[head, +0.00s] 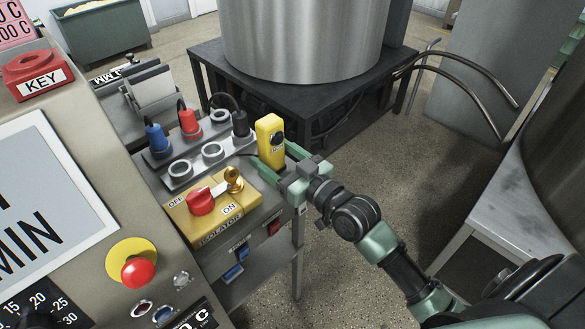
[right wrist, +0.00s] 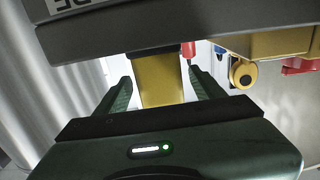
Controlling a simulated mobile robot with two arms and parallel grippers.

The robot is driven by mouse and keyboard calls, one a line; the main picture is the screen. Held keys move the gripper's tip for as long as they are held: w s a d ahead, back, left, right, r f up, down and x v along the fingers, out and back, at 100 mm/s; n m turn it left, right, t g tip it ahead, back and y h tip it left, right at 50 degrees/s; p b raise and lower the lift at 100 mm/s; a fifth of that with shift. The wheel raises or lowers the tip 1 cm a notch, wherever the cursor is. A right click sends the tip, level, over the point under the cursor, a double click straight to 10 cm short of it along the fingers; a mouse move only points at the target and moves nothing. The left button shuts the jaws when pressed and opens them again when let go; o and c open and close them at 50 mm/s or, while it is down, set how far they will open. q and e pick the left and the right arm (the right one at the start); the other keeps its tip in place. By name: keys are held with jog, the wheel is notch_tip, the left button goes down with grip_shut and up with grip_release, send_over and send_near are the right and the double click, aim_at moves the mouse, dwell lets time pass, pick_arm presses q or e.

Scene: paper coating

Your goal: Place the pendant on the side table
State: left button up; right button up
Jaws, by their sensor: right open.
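My right gripper (head: 275,158) is open, with one green finger on each side of the pendant's lower part. Gaps show on both sides in the right wrist view. My left gripper is not in view.
A yellow isolator box (head: 212,207) with a red switch and brass key is just in front of the pendant. Blue, red and black plugs (head: 189,122) stand left of it. A steel drum (head: 300,40) stands behind. Another metal table (head: 500,205) is at the right, with open floor between.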

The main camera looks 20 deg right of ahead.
jog(key=v, duration=0.8)
jog(key=shift+b, duration=0.3)
